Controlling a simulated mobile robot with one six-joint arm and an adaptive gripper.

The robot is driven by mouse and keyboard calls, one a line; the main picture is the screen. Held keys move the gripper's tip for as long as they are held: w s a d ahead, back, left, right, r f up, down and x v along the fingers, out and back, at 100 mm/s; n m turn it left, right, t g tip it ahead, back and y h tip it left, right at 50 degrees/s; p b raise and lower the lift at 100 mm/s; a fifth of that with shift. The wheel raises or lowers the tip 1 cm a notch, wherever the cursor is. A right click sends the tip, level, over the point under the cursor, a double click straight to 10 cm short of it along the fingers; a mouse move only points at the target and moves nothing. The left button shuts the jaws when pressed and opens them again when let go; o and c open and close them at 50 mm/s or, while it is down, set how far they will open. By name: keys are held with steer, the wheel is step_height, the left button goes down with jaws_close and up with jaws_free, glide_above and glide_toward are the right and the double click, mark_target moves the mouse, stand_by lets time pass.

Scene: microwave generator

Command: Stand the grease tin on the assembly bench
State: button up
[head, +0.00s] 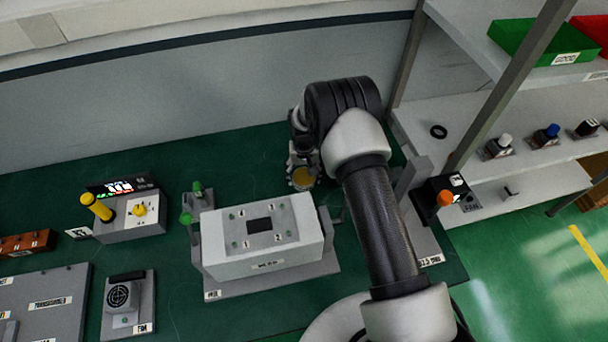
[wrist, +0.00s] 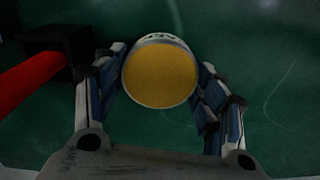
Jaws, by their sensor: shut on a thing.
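The grease tin (wrist: 160,76) is a round, pale-walled tin with a yellow-orange top, seen from above in the wrist view. My gripper (wrist: 160,82) is shut on it, with one finger against each side. In the head view the tin (head: 302,178) shows below my gripper (head: 303,166), behind the white box fixture. The assembly bench (head: 250,148) has a green top. Whether the tin's base touches the bench cannot be told; its underside is hidden.
A white numbered box (head: 262,268) in a grey fixture stands just in front. A red bar in a black holder (wrist: 70,50) is close to the left finger in the wrist view. The grey wall (head: 200,105) runs behind.

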steer(key=o, duration=1.3)
steer(key=shift+f, duration=0.1)
step_height(320, 180, up, 13)
steer(key=p, duration=0.1)
step_height(320, 180, up, 15)
steer(key=t, duration=0.1)
glide_above(304, 176)
steer(key=s+d, duration=0.4)
steer(key=s+d+r+t, duration=0.1)
steer(key=s+d+r, duration=0.3)
steer(key=s+r, duration=0.6)
steer(key=s+d+r+t, duration=0.1)
steer(key=s+d+r, duration=0.1)
steer(key=s, duration=0.8)
steer(key=s+d+r+t, duration=0.1)
steer(key=s+d+r, duration=0.1)
steer(key=s, duration=0.9)
steer(key=shift+r+t, duration=0.2)
steer(key=shift+t, duration=0.1)
